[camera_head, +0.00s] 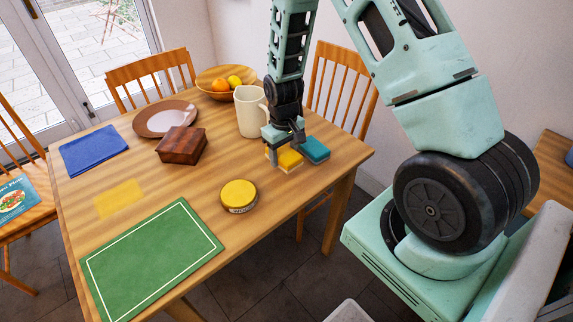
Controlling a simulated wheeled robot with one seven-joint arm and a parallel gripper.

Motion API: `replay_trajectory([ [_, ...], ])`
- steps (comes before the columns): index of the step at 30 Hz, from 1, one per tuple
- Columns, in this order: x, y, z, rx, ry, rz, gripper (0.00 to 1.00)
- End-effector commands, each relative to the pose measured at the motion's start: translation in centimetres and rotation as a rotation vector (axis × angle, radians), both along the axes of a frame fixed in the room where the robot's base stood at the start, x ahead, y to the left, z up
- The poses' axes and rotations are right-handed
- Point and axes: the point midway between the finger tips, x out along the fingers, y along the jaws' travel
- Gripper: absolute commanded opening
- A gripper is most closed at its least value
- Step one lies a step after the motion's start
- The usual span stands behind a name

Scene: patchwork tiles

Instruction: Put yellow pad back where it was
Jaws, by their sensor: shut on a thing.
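The yellow pad (290,161), a small block with a yellow top and a paler lower side, is at the table's right part. My gripper (284,155) points down over it and is shut on it, partly hiding its top. I cannot tell whether the pad touches the table. A teal-blue pad (315,149) lies close beside it on the right. A flat, faint yellow rectangle (119,198) shows on the table at the left.
A round yellow-lidded tin (239,195) and a wooden box (181,146) stand mid-table. A green mat (152,258) lies in front, a blue cloth (93,151) at left. A brown plate (165,119), fruit bowl (227,83) and cream pitcher (250,112) stand behind.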

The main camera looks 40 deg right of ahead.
Motion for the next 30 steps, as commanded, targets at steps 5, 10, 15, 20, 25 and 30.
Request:
replay_trajectory([
  [5, -0.1, 0.0, -1.8, 0.001, 0.002, 0.000, 0.35],
  [10, 0.0, 0.0, -4.1, 0.001, 0.002, -0.001, 0.35],
  [15, 0.0, 0.0, -4.8, 0.000, -0.001, -0.001, 0.35],
  [20, 0.0, 0.0, -4.8, 0.000, -0.001, -0.001, 0.35],
  [25, 0.0, 0.0, -5.2, 0.000, -0.001, -0.001, 0.62],
  [30, 0.0, 0.0, -5.1, 0.000, 0.000, -0.001, 0.78],
])
